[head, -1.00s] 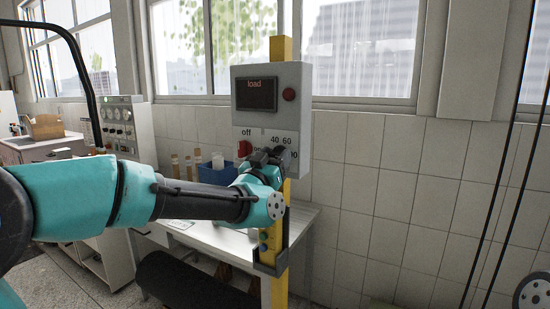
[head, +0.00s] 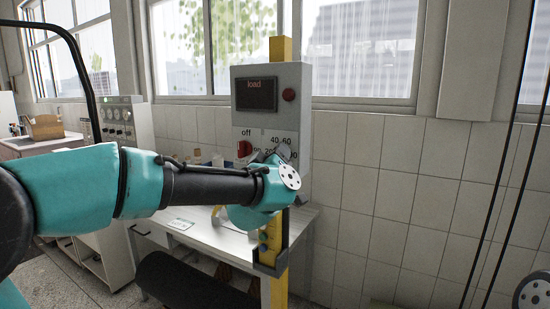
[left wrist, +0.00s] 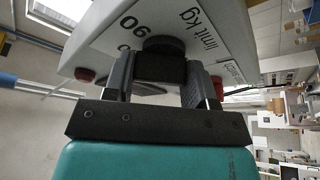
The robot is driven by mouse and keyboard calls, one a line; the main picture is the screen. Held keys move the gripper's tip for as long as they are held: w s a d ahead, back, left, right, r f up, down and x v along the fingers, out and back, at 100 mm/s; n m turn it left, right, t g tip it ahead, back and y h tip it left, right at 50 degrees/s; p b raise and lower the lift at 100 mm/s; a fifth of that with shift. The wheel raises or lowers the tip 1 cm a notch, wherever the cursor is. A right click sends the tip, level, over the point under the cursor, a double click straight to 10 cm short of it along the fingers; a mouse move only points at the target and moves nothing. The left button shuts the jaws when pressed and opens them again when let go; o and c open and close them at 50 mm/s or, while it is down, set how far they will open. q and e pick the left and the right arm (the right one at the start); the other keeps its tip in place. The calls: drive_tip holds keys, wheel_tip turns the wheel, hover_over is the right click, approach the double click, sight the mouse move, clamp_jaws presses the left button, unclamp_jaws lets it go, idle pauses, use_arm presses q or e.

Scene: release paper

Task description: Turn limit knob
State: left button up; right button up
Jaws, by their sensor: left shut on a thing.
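A grey control box (head: 299,120) on a yellow post carries a load display, a red button, a red off/on switch (head: 244,149) and a limit scale with printed numbers. My left gripper (head: 280,152) is at the limit scale, and its wrist hides much of the lower box. In the left wrist view my gripper (left wrist: 158,80) has a finger on each side of the black limit knob (left wrist: 165,44), shut on it. The "limit kg" label shows beside the knob, tilted in that view. The knob's pointer setting cannot be read. My right gripper is out of view.
A white table (head: 205,238) stands below the box, with small containers at its back. A yellow pendant with coloured buttons (head: 264,240) hangs on the post under my left wrist.

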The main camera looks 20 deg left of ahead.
use_arm(q)
drive_tip(key=n+y, duration=0.1)
drive_tip(key=n, duration=0.1)
drive_tip(key=n+g, duration=0.1)
drive_tip(key=n, duration=0.2)
drive_tip(key=shift+y, duration=0.4)
drive_tip(key=o, duration=0.9)
drive_tip(key=shift+r, duration=0.1)
drive_tip(key=shift+o, duration=0.2)
drive_tip(key=shift+s, duration=0.15)
drive_tip(key=v, duration=1.7)
drive_tip(key=shift+s+d+r, duration=0.1)
